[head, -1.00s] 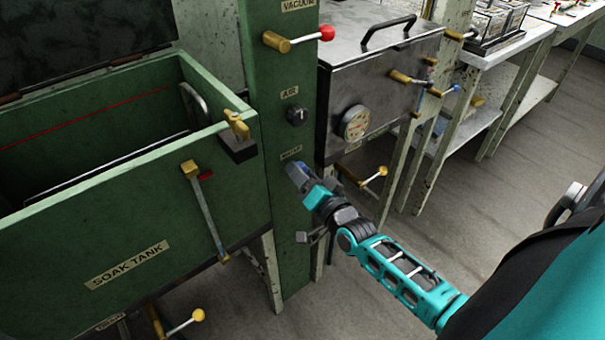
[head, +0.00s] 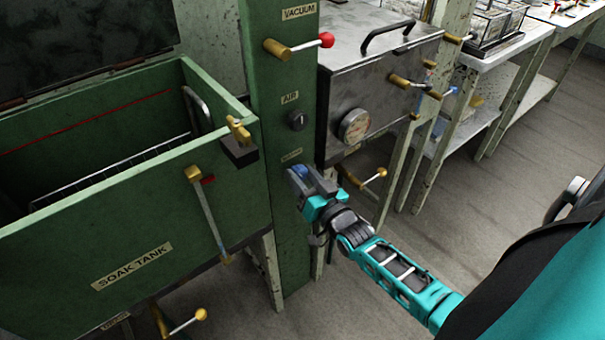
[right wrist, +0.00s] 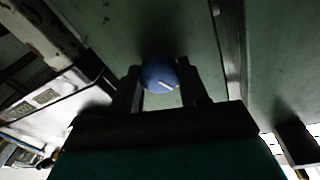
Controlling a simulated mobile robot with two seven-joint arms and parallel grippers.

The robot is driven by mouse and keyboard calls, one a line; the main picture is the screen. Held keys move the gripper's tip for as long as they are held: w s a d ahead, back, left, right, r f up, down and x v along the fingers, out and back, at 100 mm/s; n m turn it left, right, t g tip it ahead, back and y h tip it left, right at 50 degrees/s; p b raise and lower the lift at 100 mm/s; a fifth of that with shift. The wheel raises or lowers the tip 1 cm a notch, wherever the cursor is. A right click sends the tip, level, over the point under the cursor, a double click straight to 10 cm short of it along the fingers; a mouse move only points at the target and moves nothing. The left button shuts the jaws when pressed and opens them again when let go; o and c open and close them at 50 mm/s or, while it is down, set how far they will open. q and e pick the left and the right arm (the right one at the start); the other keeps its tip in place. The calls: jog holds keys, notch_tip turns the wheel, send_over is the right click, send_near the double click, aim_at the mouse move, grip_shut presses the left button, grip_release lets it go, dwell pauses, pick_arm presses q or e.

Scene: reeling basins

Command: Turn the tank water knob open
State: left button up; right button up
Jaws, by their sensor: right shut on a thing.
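The blue water knob (head: 299,170) sits on the front of the green column (head: 285,225), under a small label too blurred to read. My right gripper (head: 306,178) is shut on this knob, reaching in from the lower right. In the right wrist view the round blue knob (right wrist: 158,71) lies between the two dark fingers, with a short white mark slanting on its face. The green soak tank (head: 65,235) stands open to the left of the column. My left gripper is not in view.
Above the knob are a black air knob (head: 297,120) and a red-tipped vacuum lever (head: 327,40). A brass-ended lever (head: 208,215) is on the tank front. A metal box with a gauge (head: 355,125) stands right of the column. Open floor (head: 450,225) lies to the right.

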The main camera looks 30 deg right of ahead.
jog(key=n, duration=0.5)
jog(key=shift+p, duration=0.3)
jog(key=n+y, duration=0.1)
jog(key=n, duration=0.3)
jog(key=shift+f+n, duration=0.1)
jog(key=shift+n, duration=0.3)
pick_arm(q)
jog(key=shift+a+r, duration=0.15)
pick_arm(e)
jog(key=shift+n, duration=1.6)
jog(key=shift+y, duration=0.3)
jog(key=o, duration=1.1)
jog(key=shift+c, duration=0.2)
pick_arm(q)
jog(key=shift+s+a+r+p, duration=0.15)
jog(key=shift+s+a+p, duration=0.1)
jog(key=shift+p, duration=0.25)
pick_arm(e)
jog(key=s+d+f, duration=0.1)
jog(key=s, duration=1.2)
jog(key=shift+w, duration=0.1)
